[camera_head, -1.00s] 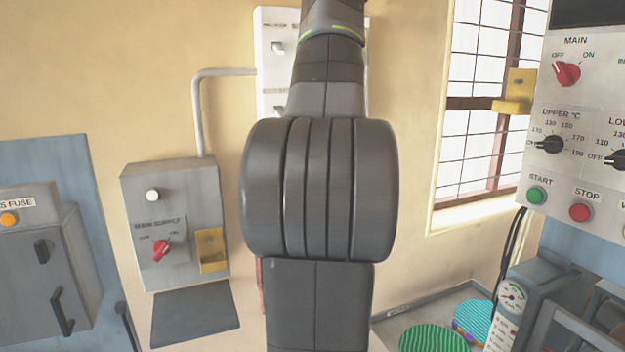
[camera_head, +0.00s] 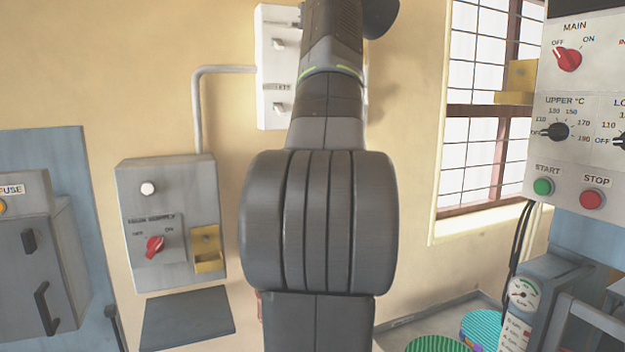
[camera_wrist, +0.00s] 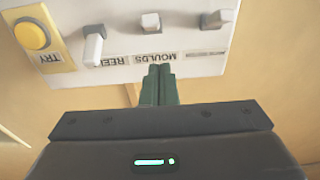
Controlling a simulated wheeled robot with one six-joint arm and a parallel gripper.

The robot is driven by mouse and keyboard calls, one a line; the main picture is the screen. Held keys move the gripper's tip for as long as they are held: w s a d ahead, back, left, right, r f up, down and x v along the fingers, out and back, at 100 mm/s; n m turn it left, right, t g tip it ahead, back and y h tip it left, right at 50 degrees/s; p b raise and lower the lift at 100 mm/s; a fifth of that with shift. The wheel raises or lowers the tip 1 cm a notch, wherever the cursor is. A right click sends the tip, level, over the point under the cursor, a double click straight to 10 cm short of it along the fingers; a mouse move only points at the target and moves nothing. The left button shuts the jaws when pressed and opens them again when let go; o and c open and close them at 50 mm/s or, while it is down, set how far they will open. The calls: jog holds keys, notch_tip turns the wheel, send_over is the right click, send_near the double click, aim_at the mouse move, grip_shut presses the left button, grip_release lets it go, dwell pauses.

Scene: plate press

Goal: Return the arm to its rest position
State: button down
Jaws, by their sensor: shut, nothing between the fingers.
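My arm rises through the middle of the head view, in front of a white switch panel (camera_head: 275,95) on the wall, and hides part of it. The fingertips lie over the lower edge of a white panel (camera_wrist: 130,68) with several toggle switches and a yellow TRY button (camera_wrist: 33,36). I cannot tell whether they touch it.
A grey main supply box (camera_head: 130,215) with a red knob is on the wall at left, beside a grey fuse cabinet (camera_head: 45,255). A control panel (camera_head: 565,85) with dials and START and STOP buttons stands at right, near a barred window (camera_head: 475,150).

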jog(key=s+d+f+t+b, duration=0.45)
jog(key=s+f+b, duration=0.65)
jog(key=b, duration=0.5)
jog(key=w+a+r+g+p, duration=0.1)
jog(key=w+r+p, duration=0.3)
jog(key=p, duration=0.4)
jog(key=w+a+r+g+p, duration=0.2)
jog(key=w+r+p, duration=0.3)
jog(key=p, duration=0.3)
jog(key=w+a+r+g+h+p, duration=0.1)
jog(key=w+a+r+g+p, duration=0.1)
jog(key=r+p, duration=0.4)
jog(key=shift+w+a+g+p, duration=0.1)
jog(key=shift+w+g+p, duration=0.75)
jog(key=shift+w+p, duration=0.5)
jog(key=f+b+v, duration=0.1)
jog(key=b+v, duration=0.1)
jog(key=v, duration=0.8)
jog(key=shift+a+r+b, duration=0.15)
jog(key=shift+r+b, duration=0.15)
jog(key=shift+r, duration=0.15)
